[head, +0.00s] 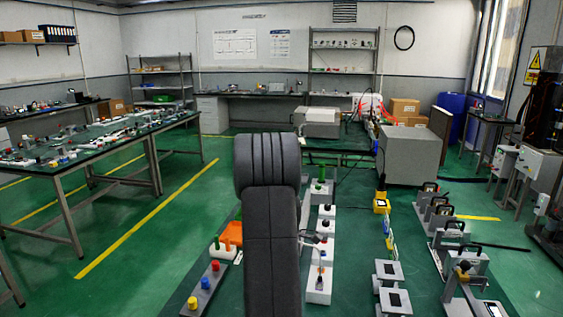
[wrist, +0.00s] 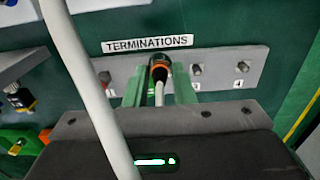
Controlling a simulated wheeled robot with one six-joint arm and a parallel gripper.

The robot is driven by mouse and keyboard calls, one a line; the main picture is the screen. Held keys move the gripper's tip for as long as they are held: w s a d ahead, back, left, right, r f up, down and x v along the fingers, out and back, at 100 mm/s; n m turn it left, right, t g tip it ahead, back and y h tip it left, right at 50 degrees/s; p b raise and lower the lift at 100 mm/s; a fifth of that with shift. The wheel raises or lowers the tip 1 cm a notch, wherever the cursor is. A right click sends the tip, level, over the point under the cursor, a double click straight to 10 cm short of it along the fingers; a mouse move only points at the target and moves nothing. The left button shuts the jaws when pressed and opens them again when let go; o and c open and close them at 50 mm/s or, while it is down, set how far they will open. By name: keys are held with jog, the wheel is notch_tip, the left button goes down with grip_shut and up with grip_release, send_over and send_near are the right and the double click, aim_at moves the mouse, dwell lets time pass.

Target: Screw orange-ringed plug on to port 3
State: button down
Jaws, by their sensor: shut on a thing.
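In the wrist view my gripper (wrist: 156,75) has green fingers shut on the orange-ringed plug (wrist: 159,70). The plug has a black body and an orange band, and a pale cable runs back from it. It lies in front of the grey terminations panel (wrist: 261,62), at the place between ports 1 and 3. Port 2 is hidden behind it; I cannot tell whether they touch. Port 3 (wrist: 196,70) is a bare metal stub just right of the plug. In the head view my arm hides the gripper.
Port 1 (wrist: 104,77) with a reddish end and bare port 4 (wrist: 241,68) flank the row. A thick pale cable (wrist: 86,85) crosses the wrist view's left side. A black-and-yellow connector (wrist: 20,98) sits at far left. A cluttered bench (head: 100,135) stands left in the head view.

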jog(key=shift+s+a+f+b, duration=0.1)
jog(key=shift+s+a+b, duration=0.2)
jog(key=shift+s+a, duration=0.6)
jog(key=shift+s+a+f+b, duration=0.1)
jog(key=shift+s+a+b, duration=0.15)
jog(key=shift+s+a, duration=0.6)
jog(key=shift+w+a, duration=0.25)
jog(key=shift+a, duration=0.05)
jog(key=s+a, duration=0.2)
jog(key=a, duration=0.1)
jog(key=shift+s+f+b, duration=0.1)
jog(key=shift+f+b, duration=0.05)
jog(key=shift+b, duration=0.2)
jog(key=shift+f, duration=0.1)
jog(key=shift+f+b, duration=2.05)
jog(key=shift+f, duration=0.8)
jog(key=shift+f+b, duration=0.35)
jog(key=shift+f, duration=0.15)
